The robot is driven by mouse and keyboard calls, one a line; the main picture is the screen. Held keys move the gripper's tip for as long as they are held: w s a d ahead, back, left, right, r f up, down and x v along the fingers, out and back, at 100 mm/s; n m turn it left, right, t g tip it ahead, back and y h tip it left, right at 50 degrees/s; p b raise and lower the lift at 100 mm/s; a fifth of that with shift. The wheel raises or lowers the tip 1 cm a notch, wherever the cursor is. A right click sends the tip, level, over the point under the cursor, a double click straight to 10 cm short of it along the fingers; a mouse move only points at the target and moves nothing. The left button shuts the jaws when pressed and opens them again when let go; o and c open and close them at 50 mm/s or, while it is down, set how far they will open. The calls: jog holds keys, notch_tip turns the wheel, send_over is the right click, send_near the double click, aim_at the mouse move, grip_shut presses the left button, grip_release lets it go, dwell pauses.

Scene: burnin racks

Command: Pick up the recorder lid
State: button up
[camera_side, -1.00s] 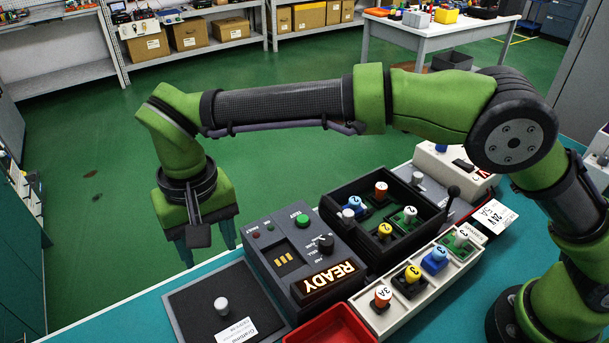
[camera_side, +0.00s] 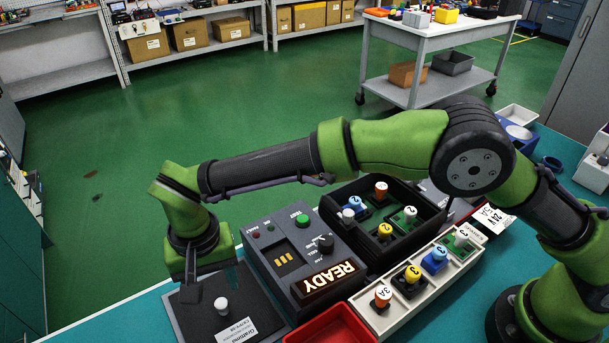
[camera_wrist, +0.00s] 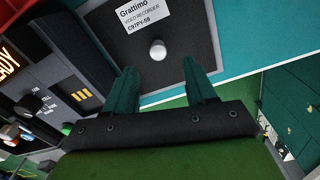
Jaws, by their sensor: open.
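The recorder lid (camera_side: 208,318) is a flat dark panel with a pale round knob (camera_side: 222,306) and a white label (camera_side: 236,331). It lies at the front left of the bench in the side view. In the wrist view the lid (camera_wrist: 185,62) fills the upper middle, with its knob (camera_wrist: 158,50) ahead of the fingertips and its label reading "Grattimo VIDEO RECORDER". My gripper (camera_wrist: 159,72) is open and empty, its two teal fingers spread apart with the knob beyond the gap.
A control box with a lit READY sign (camera_side: 330,280) stands right of the lid. A red tray (camera_side: 330,325) is in front of it. A black tray (camera_side: 345,220) and a pale rack (camera_side: 385,325) hold several knobbed modules. The teal bench edge is close on the lid's left.

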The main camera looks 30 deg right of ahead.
aim_at(221, 302)
notch_tip(221, 302, down, 5)
jog(key=shift+s+d+f, duration=0.1)
jog(key=shift+c, duration=0.2)
grip_shut()
